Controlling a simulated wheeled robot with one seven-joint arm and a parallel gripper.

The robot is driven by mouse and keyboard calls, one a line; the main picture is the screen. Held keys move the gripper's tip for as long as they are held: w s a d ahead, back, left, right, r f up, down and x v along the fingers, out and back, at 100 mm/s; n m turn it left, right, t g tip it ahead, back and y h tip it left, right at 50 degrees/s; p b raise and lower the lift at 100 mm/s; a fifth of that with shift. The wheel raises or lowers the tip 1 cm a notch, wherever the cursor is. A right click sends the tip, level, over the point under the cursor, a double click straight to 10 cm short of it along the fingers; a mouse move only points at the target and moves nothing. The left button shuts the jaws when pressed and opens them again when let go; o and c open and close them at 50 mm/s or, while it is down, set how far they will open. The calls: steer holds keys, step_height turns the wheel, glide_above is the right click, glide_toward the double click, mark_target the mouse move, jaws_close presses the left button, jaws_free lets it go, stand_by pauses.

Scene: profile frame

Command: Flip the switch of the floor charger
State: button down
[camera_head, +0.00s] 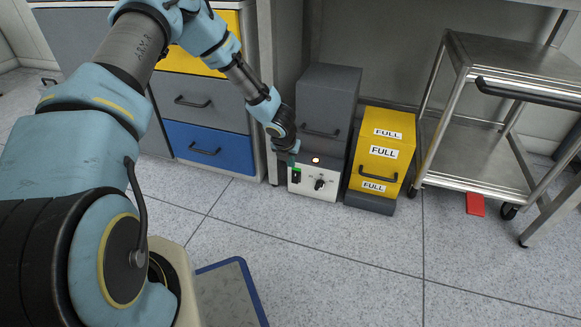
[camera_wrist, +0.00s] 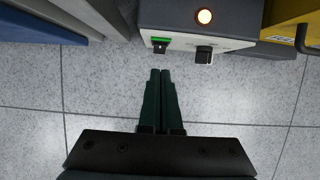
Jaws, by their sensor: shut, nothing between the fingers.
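The floor charger (camera_head: 308,188) is a low box on the floor with a white front and a lit orange lamp (camera_head: 316,160) on top. Its front carries a switch (camera_head: 295,174) with green above black on the left and a black knob (camera_head: 320,184) on the right. In the wrist view the charger (camera_wrist: 183,46) is at the top, with the switch (camera_wrist: 160,46) just beyond my fingertips. My gripper (camera_wrist: 160,72) is shut and empty, its dark green fingers together. In the head view my gripper (camera_head: 293,158) is just above the switch; contact cannot be told.
A grey case (camera_head: 327,95) stands on or behind the charger. A yellow case (camera_head: 378,150) marked FULL is right of it, then a metal cart (camera_head: 470,165). A drawer cabinet (camera_head: 205,115) stands left. The floor (camera_head: 320,265) in front is mostly clear.

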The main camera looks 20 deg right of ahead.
steer(key=shift+r+p, duration=0.6)
steer(key=shift+r, duration=1.25)
steer(key=a+r+m+p, duration=0.2)
steer(key=a+r+m, duration=1.4)
steer(key=r, duration=0.2)
steer(key=s+a+r+m+g+y, duration=0.1)
steer(key=s+a+r+m, duration=0.3)
steer(key=a, duration=0.3)
steer(key=s+a+r+m+y+p, duration=0.1)
steer(key=s+a+r+m, duration=0.3)
steer(key=a, duration=0.3)
steer(key=s+a+r+m+g+y, duration=0.1)
steer(key=s+a+r+m, duration=0.25)
steer(key=s+a, duration=0.2)
step_height(320, 180, up, 37)
steer(key=a+m+p, duration=0.1)
steer(key=p, duration=3.7)
steer(key=shift+a, duration=0.15)
steer(key=shift+s, duration=0.1)
